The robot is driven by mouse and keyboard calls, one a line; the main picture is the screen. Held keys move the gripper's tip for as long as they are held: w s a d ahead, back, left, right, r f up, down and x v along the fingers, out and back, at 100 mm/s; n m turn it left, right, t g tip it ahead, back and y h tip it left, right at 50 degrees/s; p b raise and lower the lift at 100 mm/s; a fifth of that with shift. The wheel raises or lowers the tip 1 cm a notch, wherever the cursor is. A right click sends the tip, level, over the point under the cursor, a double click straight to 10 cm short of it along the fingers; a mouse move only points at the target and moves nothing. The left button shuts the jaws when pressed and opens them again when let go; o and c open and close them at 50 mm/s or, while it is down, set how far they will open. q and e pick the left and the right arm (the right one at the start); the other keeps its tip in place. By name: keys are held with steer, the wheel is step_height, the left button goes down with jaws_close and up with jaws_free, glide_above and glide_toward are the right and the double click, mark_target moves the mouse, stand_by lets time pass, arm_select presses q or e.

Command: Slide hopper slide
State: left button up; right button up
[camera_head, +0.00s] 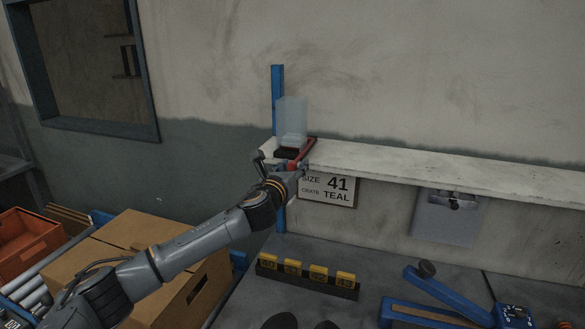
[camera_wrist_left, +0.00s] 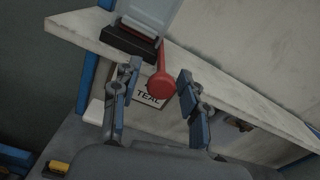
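The hopper (camera_head: 292,118) is a translucent box standing on the left end of a white wall shelf. It has a black base (camera_head: 287,153). A red slide handle (camera_head: 304,150) runs out from the base toward me. In the left wrist view the handle ends in a round red knob (camera_wrist_left: 161,86). My left gripper (camera_wrist_left: 160,70) is open, with one finger on each side of the red handle and visible gaps to both. In the head view my left gripper (camera_head: 284,166) is at the shelf's front edge, partly hiding the handle. My right gripper is not in view.
The white shelf (camera_head: 430,168) runs right along the wall. A sign (camera_head: 328,188) reading "SIZE 41 CRATE TEAL" hangs below. A blue post (camera_head: 278,100) stands behind the hopper. Below are a rack of yellow blocks (camera_head: 307,274), cardboard boxes (camera_head: 150,233) and an orange crate (camera_head: 25,243).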

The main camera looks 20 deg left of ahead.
arm_select(q)
steer(key=shift+s+a+r, duration=0.1)
steer(key=shift+s+r, duration=0.15)
steer(key=shift+s, duration=0.45)
steer(key=s, duration=1.1)
steer(key=shift+s+a, duration=0.2)
steer(key=shift+s, duration=0.1)
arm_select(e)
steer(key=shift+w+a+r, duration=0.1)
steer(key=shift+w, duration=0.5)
